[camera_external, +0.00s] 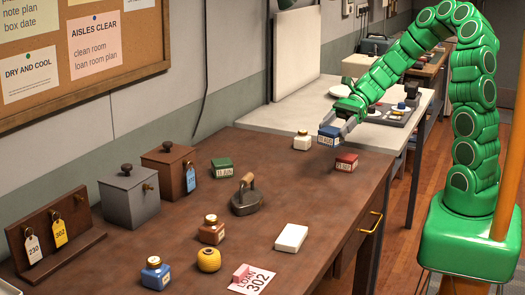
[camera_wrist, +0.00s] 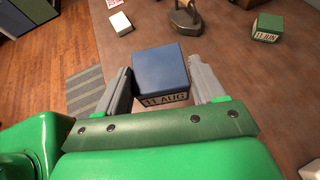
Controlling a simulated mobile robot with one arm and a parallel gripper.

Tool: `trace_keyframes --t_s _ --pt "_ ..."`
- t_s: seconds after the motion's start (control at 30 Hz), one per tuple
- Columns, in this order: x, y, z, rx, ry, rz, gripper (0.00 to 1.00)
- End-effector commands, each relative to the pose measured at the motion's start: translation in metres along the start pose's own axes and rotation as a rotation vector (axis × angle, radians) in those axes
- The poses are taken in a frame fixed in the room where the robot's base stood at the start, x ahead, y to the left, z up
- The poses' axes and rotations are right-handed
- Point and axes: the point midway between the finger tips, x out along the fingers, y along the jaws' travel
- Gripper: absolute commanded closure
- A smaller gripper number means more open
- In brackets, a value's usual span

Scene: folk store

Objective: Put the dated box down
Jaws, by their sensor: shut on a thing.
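My gripper (camera_external: 338,124) is shut on a blue dated box (camera_external: 328,137), held above the far right part of the brown desk (camera_external: 180,235). In the wrist view the blue box (camera_wrist: 160,68) sits between the two grey fingers, its label reading 11 AUG. A red box (camera_external: 346,161) with a white label stands on the desk just below and right of the held box. A green box (camera_external: 222,168) stands farther left; in the wrist view its label reads 11 JUN.
A flat iron (camera_external: 247,196), white block (camera_external: 291,238), red-brown jar (camera_external: 211,230), blue jar (camera_external: 155,273) and yellow twine ball (camera_external: 208,260) occupy the desk. A pale table (camera_external: 270,114) adjoins behind.

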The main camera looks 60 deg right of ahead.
Motion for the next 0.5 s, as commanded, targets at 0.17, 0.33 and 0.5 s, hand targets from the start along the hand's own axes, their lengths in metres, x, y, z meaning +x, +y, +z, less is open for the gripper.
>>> trace_keyframes --t_s 0.17,0.33,0.5 --pt "0.009 -0.066 0.009 0.068 0.001 -0.151 0.65" --pt "0.014 -0.123 0.013 0.144 -0.001 -0.3 0.65" --pt "0.014 -0.162 0.01 0.2 0.0 -0.416 0.65"
